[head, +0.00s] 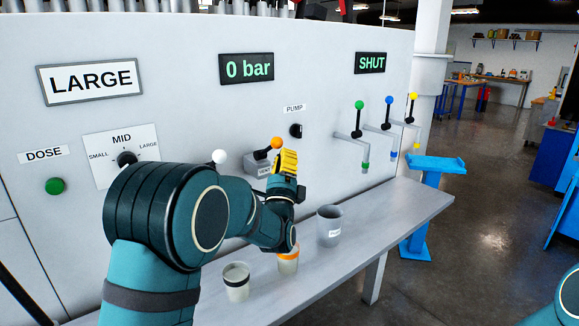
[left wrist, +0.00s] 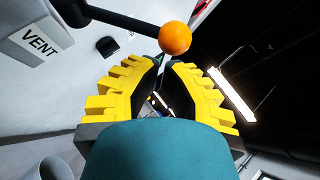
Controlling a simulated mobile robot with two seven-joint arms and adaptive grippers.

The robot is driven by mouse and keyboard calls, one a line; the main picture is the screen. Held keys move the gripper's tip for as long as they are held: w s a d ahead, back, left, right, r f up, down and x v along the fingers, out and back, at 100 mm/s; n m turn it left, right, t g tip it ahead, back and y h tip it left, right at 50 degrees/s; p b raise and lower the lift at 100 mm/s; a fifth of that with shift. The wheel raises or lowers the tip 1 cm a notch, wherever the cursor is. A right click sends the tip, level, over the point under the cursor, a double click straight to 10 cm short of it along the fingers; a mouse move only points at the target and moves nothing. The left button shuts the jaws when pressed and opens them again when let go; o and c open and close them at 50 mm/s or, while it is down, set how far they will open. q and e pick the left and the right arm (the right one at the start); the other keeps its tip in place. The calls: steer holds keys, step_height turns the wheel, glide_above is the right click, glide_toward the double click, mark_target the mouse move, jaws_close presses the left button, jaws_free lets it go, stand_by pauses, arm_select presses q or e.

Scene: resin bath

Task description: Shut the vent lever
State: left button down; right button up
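The vent lever is a dark handle with an orange ball knob (head: 276,143), on a grey block marked VENT on the panel. The handle slants up to the right in the head view. In the left wrist view the orange knob (left wrist: 175,38) is large, just beyond the fingertips, and the VENT label (left wrist: 40,41) is at the left. My left gripper (head: 287,160) has yellow fingers, close beside and below the knob. Its fingertips (left wrist: 163,62) are drawn together with nothing seen between them. Whether they touch the knob is unclear. My right gripper is out of view.
A white-knobbed lever (head: 219,157) shows behind my left arm. Two cups (head: 236,284) (head: 288,262) and a grey pot (head: 330,228) stand on the bench (head: 400,212). Green, blue and yellow tap levers are to the right. Displays read LARGE, 0 bar and SHUT.

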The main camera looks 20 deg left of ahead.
arm_select(q)
steer(key=shift+r, duration=0.1)
stand_by(0.3)
steer(key=shift+a+r+n+g+y+p, duration=0.1)
steer(key=shift+r+n+g+y+p, duration=0.2)
steer(key=shift+r+n+p, duration=0.15)
steer(key=shift+w+r+n+g+p, duration=0.1)
steer(key=shift+r+n+g+p, duration=0.1)
steer(key=shift+n+g+p, duration=0.15)
steer(key=r+n+g+p, duration=0.1)
steer(key=p, duration=0.1)
steer(key=w+a+r+n+g+y+p, duration=0.1)
steer(key=r+p, duration=0.1)
steer(key=a+r+n+g+p, duration=0.1)
steer(key=n+p, duration=0.1)
steer(key=p, duration=0.1)
steer(key=shift+w+a+r+g, duration=0.15)
steer(key=shift+w+r+g, duration=0.15)
steer(key=shift+g, duration=0.05)
steer(key=shift+w+a+r+p, duration=0.45)
steer(key=shift+w+a, duration=0.15)
steer(key=shift+a, duration=0.15)
steer(key=shift+w+a+r+p, duration=0.3)
steer(key=shift+w+a+r, duration=0.2)
steer(key=shift+a, duration=0.2)
steer(key=shift+w, duration=0.1)
